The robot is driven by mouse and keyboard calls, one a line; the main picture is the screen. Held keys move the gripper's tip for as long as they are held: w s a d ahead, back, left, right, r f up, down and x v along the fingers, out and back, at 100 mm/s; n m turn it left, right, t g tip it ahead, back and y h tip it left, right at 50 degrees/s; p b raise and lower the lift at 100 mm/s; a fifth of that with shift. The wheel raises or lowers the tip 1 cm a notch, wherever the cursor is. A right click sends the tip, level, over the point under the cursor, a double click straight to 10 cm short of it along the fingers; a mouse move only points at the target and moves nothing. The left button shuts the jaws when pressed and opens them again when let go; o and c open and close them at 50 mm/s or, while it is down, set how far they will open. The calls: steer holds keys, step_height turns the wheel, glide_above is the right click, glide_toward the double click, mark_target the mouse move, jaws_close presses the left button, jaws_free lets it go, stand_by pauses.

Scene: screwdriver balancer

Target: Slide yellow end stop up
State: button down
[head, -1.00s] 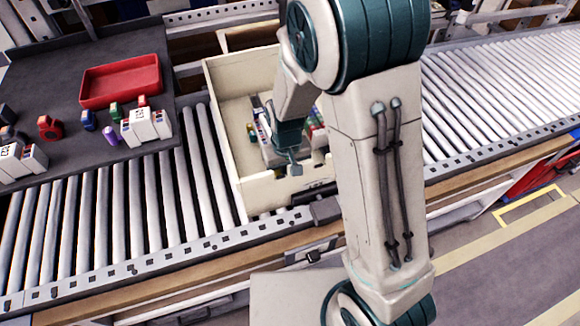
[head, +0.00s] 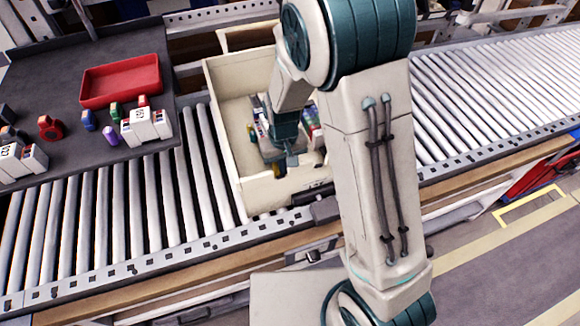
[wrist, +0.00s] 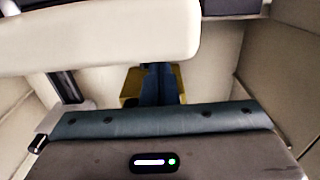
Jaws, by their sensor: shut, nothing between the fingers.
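A yellow block (wrist: 131,88), which looks like the yellow end stop, shows in the wrist view inside the cream bin. My gripper's blue fingers (wrist: 158,86) are shut and empty in front of its middle, so only its two sides show. I cannot tell whether they touch it. In the head view my gripper (head: 291,161) is low inside the cream bin (head: 264,190), near its front wall. A small yellow patch (head: 283,171) shows just below the gripper there; most of it is hidden.
The bin sits on a roller conveyor (head: 150,200) and holds several small coloured items beside my gripper. A dark table (head: 60,95) at left carries a red tray (head: 120,80) and several small boxes. The rollers at right (head: 500,90) are clear.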

steer(key=shift+w+a+b, duration=0.15)
steer(key=shift+w+a, duration=0.05)
steer(key=shift+w, duration=0.5)
steer(key=shift+w+a+b, duration=0.15)
steer(key=shift+w+a, duration=0.05)
steer(key=shift+w, duration=0.45)
stand_by(4.0)
steer(key=shift+s+d, duration=0.1)
steer(key=shift+s, duration=0.25)
stand_by(0.6)
steer(key=shift+r, duration=0.2)
steer(key=shift+r+p, duration=0.6)
steer(key=shift+r, duration=0.25)
